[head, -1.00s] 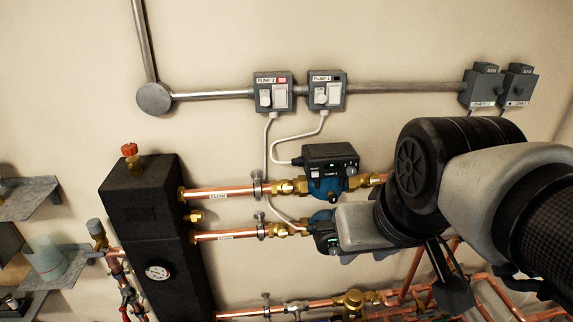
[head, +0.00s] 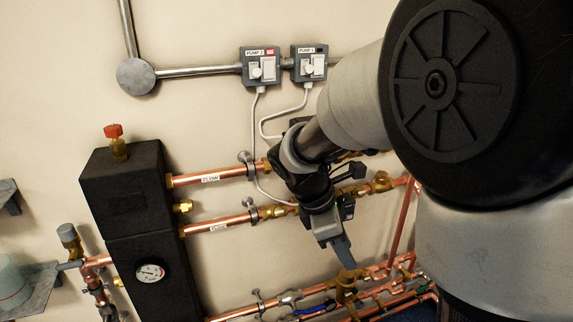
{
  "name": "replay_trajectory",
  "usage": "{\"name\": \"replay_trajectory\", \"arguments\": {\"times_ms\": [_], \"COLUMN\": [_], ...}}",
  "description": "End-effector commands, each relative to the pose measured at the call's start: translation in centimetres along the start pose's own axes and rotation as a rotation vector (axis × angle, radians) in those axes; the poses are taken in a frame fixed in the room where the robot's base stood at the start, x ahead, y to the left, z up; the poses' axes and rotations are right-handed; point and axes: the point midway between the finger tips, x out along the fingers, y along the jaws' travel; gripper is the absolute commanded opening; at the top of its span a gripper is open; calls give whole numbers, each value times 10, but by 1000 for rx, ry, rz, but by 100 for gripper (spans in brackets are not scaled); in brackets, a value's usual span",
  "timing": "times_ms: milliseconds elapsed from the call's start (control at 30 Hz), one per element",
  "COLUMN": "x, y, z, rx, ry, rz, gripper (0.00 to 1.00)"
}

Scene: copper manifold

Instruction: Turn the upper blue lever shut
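A blue lever (head: 316,309) shows low in the picture, lying roughly along a copper pipe near the bottom edge. I cannot tell for certain that it is the upper one. My gripper (head: 342,254) points down in front of the pipes, above and to the right of this lever and apart from it in the picture. Its fingers overlap from this side, so their opening is not clear. Nothing can be seen held in it. My arm hides much of the right side of the pipework.
A black insulated block (head: 126,203) with a gauge (head: 150,272) stands at left. Copper flow pipes (head: 215,178) run right from it, with brass fittings (head: 347,284) below my gripper. Two pump switch boxes (head: 261,67) hang on the wall above. Bare wall lies between the pipe rows.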

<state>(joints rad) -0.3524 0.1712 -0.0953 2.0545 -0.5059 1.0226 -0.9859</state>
Motion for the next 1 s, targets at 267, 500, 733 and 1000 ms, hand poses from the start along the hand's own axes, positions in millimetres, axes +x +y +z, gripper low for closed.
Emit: {"name": "replay_trajectory", "arguments": {"times_ms": [267,500,733,1000], "x": [143,258,350,384], "y": [55,78,79,77], "z": [-102,-194,-270,-295], "rx": [-900,-1628,-2177,-2374], "ry": [-344,-658,-955,-1082], "rz": [-124,-315,-565,-698], "gripper": [33,33,33,33]}}
